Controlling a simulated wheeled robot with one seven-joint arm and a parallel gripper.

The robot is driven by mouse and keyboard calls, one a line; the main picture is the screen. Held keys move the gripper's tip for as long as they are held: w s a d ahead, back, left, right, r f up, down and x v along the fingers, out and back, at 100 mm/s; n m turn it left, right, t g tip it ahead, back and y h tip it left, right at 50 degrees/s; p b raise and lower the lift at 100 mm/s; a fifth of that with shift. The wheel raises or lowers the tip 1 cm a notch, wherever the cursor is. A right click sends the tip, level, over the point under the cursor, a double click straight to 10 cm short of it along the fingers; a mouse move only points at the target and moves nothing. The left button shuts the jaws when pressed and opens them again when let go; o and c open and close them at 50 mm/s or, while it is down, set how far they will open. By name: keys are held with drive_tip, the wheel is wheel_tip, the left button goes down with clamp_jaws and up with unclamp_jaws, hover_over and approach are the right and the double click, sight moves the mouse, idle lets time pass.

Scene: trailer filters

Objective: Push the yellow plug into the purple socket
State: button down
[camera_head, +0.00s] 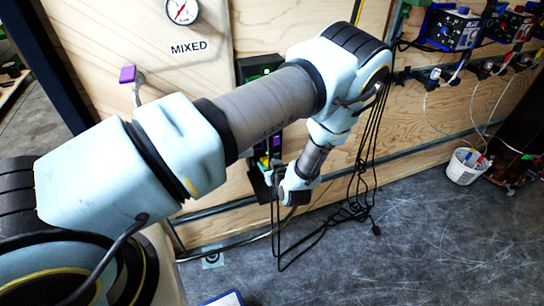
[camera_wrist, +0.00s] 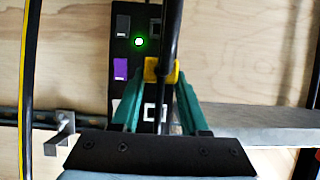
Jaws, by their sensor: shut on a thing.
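The yellow plug (camera_wrist: 150,72) is between the green fingers of my gripper (camera_wrist: 159,78) in the wrist view, and the gripper is shut on it. A black cable (camera_wrist: 171,30) runs across the plug and hides part of it. The purple socket (camera_wrist: 120,69) is on a dark upright panel, just left of the plug and apart from it in the picture. I cannot tell the plug's depth from the panel. In the head view my arm covers much of this area, and the plug is too small to make out clearly.
The dark panel (camera_wrist: 124,47) also carries a grey socket (camera_wrist: 123,26), a lit green lamp (camera_wrist: 139,42) and white sockets lower down. A grey metal rail (camera_wrist: 255,121) runs to the right. Black cables (camera_head: 357,190) hang beside my wrist. A white bucket (camera_head: 464,168) stands at right.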

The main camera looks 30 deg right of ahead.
idle(0.4)
drive_tip(key=shift+w+d+b, duration=0.2)
drive_tip(key=shift+w+b, duration=0.4)
drive_tip(key=shift+w, duration=0.85)
drive_tip(key=shift+w+d+b, duration=0.15)
drive_tip(key=shift+w+b, duration=0.4)
drive_tip(key=shift+w, duration=0.85)
drive_tip(key=shift+b, duration=0.6)
drive_tip(key=shift+w+d+b, duration=0.15)
drive_tip(key=shift+w+b, duration=0.25)
drive_tip(key=shift+w, duration=0.65)
drive_tip(key=shift+c, duration=1.7)
unclamp_jaws()
drive_tip(key=b+v, duration=0.2)
drive_tip(key=v, duration=0.8)
drive_tip(key=shift+s+r+b, duration=0.3)
drive_tip(key=shift+b, duration=0.05)
drive_tip(key=shift+s, duration=0.1)
